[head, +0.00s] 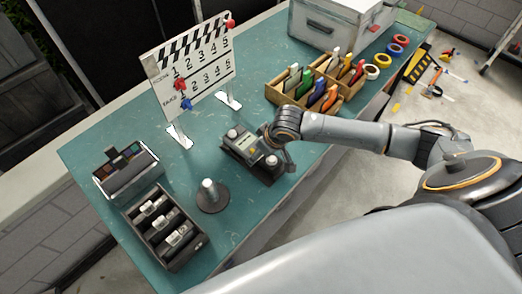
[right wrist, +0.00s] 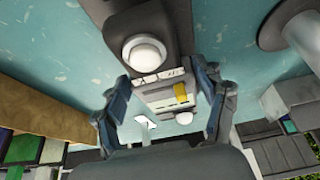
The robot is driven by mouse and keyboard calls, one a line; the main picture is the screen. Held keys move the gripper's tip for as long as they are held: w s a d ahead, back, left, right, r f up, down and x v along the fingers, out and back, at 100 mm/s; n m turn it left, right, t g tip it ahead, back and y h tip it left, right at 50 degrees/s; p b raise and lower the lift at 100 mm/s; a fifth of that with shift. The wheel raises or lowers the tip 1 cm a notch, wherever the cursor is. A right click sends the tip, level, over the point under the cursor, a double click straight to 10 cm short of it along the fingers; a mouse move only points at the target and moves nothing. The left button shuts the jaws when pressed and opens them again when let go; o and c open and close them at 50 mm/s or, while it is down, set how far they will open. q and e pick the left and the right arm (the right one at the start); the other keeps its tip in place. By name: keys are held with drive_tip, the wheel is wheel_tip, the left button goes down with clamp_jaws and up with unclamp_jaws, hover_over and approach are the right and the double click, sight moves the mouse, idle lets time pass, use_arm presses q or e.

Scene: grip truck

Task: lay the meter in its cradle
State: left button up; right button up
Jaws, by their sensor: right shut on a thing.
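The meter (head: 243,144) is a small dark-grey device with a pale display and a whitish dome. In the right wrist view its display face (right wrist: 160,95), with a yellow patch, lies between the fingers. My right gripper (head: 277,147) is shut on the meter; it also shows in the right wrist view (right wrist: 167,88). A dark block (head: 265,174) with another white dome adjoins the meter on the near side and fills the top of the right wrist view (right wrist: 120,35). It may be the cradle; any gap beneath the meter is hidden. My left gripper is out of view.
A post on a round base (head: 212,203) and a black slotted tray (head: 164,258) stand to the left. A clapperboard (head: 190,75) stands behind. A wooden marker organiser (head: 290,99) and tape rolls (head: 390,48) lie right. Clear tabletop lies between clapperboard and meter.

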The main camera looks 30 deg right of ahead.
drive_tip(key=shift+f, duration=0.2)
drive_tip(key=shift+f+b, duration=0.35)
drive_tip(key=shift+f, duration=0.4)
drive_tip(key=o, duration=1.5)
drive_tip(key=v, duration=1.2)
drive_tip(key=shift+r, duration=0.1)
